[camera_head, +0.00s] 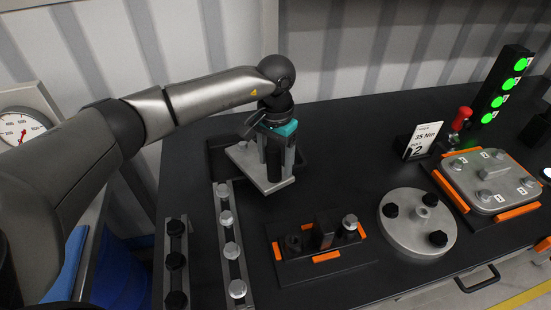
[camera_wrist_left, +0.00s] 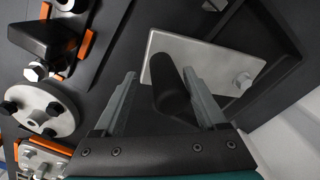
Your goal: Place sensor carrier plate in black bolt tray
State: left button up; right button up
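The sensor carrier plate (camera_head: 247,163) is a silver rectangular plate with a bolt head and an upright black handle. It lies at the black bolt tray (camera_head: 215,157), overlapping the tray's front side; I cannot tell whether it rests fully on the floor. In the left wrist view the plate (camera_wrist_left: 215,62) shows below the fingers, with the tray (camera_wrist_left: 268,92) around its far side. My left gripper (camera_head: 276,160) points down over the plate. Its fingers (camera_wrist_left: 160,95) are apart on either side of the black handle (camera_wrist_left: 171,95), with a clear gap on one side. My right gripper is out of view.
A bolt rail (camera_head: 232,250) and a shorter black-bolt rail (camera_head: 175,262) stand in front. A black fixture with orange corners (camera_head: 322,250), a round flange (camera_head: 418,238) and a square bolted cover (camera_head: 488,180) lie to the right. The table behind the fixture is clear.

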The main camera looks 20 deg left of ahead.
pick_arm(q)
jog(key=shift+r+p, duration=0.3)
jog(key=shift+r, duration=0.1)
notch_tip(320, 180, up, 12)
jog(key=shift+r, duration=0.1)
dwell(1.1)
